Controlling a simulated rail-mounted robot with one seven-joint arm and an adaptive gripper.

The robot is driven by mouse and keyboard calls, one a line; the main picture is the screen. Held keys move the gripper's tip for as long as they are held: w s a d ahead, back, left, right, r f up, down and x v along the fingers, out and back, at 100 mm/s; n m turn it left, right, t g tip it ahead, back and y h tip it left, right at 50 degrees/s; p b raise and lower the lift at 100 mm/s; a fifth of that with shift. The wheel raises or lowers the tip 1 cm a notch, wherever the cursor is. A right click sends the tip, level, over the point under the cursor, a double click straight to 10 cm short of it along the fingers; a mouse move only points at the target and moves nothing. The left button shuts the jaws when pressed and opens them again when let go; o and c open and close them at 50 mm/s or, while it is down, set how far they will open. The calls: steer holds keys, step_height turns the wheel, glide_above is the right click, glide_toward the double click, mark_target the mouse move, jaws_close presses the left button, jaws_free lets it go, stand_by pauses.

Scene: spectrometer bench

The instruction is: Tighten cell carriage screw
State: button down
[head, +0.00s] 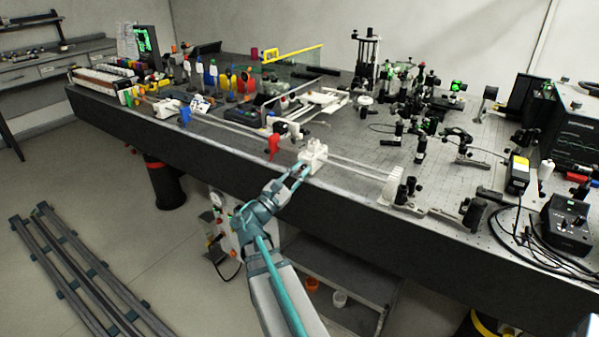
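The white cell carriage (314,152) sits on a pair of thin rails near the front edge of the optical bench. My gripper (302,172) reaches up from below the bench edge, with its fingertips at the carriage's front left side. The screw itself is too small to make out here, and the fingertips hide part of that side. I cannot tell whether the fingers touch the carriage or are closed on anything.
The rails run right to a white end block (393,186). A red clamp (273,147) stands just left of the carriage. Optical mounts (420,148) crowd the bench behind and right. A controller box (568,222) with loose cables is at far right.

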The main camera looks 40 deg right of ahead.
steer(key=shift+m, duration=0.4)
steer(key=shift+w+f+m+g+b, duration=0.1)
steer(key=shift+m+g+b, duration=0.5)
steer(key=m+g+y+b, duration=0.1)
steer(key=m+b, duration=0.1)
steer(key=m, duration=0.2)
steer(key=shift+w+g, duration=0.1)
steer(key=shift+g, duration=0.3)
steer(key=m, duration=0.2)
steer(key=m+g+y+b, duration=0.1)
steer(key=m, duration=0.2)
steer(key=m+y+b, duration=0.1)
steer(key=m, duration=0.1)
steer(key=shift+r+g, duration=0.3)
steer(key=shift+r, duration=0.05)
steer(key=m+y+b, duration=0.1)
steer(key=m, duration=0.1)
steer(key=m+y, duration=0.1)
steer(key=m, duration=0.2)
steer(key=shift+a+r+y+b, duration=0.1)
steer(key=shift+r+y+b, duration=0.1)
steer(key=shift+y+b, duration=0.15)
steer(key=m+t, duration=0.1)
steer(key=m, duration=0.1)
steer(key=m+t+y+b, duration=0.1)
steer(key=m, duration=0.1)
steer(key=shift+r+m+y, duration=0.15)
steer(key=shift+m+y, duration=0.1)
steer(key=shift+m, duration=0.05)
